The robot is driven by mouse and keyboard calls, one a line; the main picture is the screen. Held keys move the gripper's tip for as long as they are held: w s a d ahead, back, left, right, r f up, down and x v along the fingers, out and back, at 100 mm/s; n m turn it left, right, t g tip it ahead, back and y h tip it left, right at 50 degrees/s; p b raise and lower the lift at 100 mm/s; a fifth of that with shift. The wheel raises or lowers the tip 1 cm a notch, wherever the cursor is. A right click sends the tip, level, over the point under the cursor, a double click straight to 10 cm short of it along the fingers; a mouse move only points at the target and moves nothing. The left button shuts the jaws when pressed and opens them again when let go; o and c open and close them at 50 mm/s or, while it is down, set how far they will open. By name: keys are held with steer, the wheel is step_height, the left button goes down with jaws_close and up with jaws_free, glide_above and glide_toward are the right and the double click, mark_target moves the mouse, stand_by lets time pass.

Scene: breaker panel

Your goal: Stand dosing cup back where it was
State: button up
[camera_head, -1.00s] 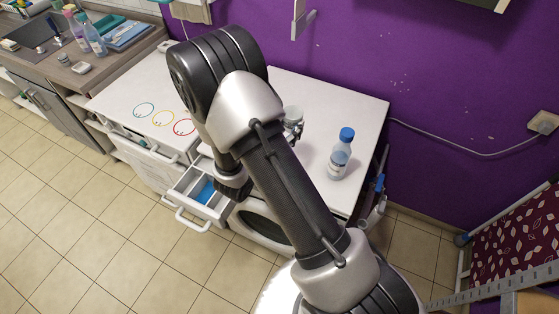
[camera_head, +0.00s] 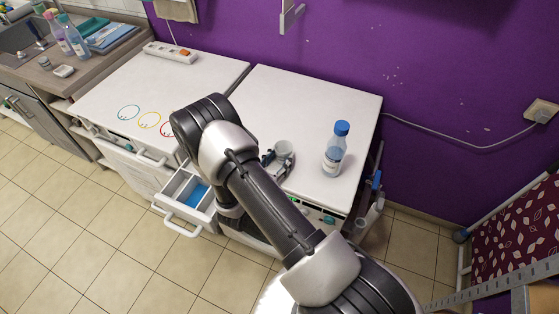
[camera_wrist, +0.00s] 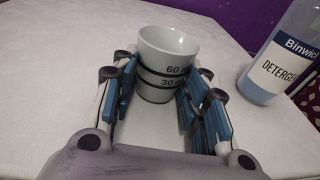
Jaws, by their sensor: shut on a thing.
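The dosing cup (camera_wrist: 168,45) is a small white-grey cup with dark bands and the marks 60 and 30. It stands upright between the blue-padded fingers of my gripper (camera_wrist: 158,82), which is shut on it. In the head view the cup (camera_head: 284,147) shows over the right-hand white top, left of the detergent bottle, with my gripper (camera_head: 277,160) beside it. I cannot tell whether its base touches the top.
A blue-capped detergent bottle (camera_head: 335,150) stands right of the cup, also close by in the wrist view (camera_wrist: 285,55). The left top has coloured rings (camera_head: 149,120) and a power strip (camera_head: 170,52). A drawer (camera_head: 178,190) stands open below. The white top (camera_head: 300,90) behind the cup is clear.

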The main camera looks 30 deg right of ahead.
steer(key=shift+f, duration=0.15)
steer(key=o, duration=1.1)
